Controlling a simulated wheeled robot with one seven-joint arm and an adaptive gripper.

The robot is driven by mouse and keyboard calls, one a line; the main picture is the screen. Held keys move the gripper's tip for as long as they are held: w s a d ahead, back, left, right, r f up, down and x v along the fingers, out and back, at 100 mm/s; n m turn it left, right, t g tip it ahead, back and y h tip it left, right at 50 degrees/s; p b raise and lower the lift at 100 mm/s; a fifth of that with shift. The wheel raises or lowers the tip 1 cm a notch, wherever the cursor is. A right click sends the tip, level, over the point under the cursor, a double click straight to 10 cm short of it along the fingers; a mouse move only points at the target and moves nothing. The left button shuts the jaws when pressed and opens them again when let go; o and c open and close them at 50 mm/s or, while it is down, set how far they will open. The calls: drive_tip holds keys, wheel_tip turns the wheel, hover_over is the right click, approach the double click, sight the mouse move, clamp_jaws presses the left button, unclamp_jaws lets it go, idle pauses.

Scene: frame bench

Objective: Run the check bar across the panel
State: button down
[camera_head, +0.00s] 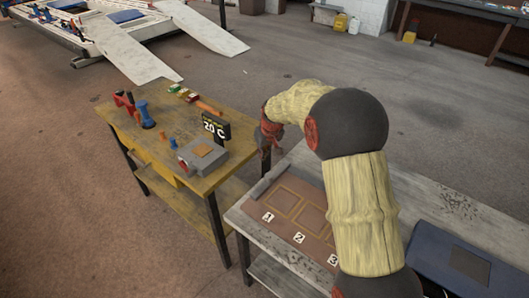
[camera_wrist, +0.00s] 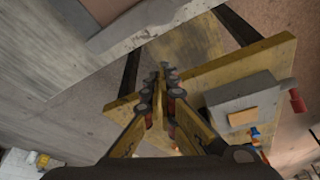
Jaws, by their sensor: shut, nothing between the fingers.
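A brown panel (camera_head: 316,220) with yellow-outlined squares and labels 1, 2 and 3 lies on the grey bench; my arm covers its right part. A long grey bar (camera_head: 271,179) lies along the panel's left edge; I cannot tell if it is the check bar. My gripper (camera_head: 266,150) is beyond the bench's left end, near the yellow table's right edge, partly hidden by the wrist. In the wrist view my gripper (camera_wrist: 166,72) has its fingers together and empty, above the gap and the table edge. A corner of brown surface shows at that view's top.
The yellow table (camera_head: 185,128) holds a grey box (camera_head: 203,155), a sign reading 20 C (camera_head: 215,128), red and blue tools and small pegs. A dark blue case (camera_head: 465,255) sits on the bench's right. A narrow floor gap separates table and bench.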

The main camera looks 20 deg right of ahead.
sight(271, 176)
drive_tip(key=s+f, duration=0.1)
drive_tip(key=f+b, duration=0.1)
drive_tip(key=s+f+b, duration=0.1)
drive_tip(key=f, duration=0.1)
drive_tip(key=shift+s+d+f, duration=0.1)
drive_tip(key=shift+s+d, duration=0.1)
drive_tip(key=shift+s, duration=0.1)
idle(0.5)
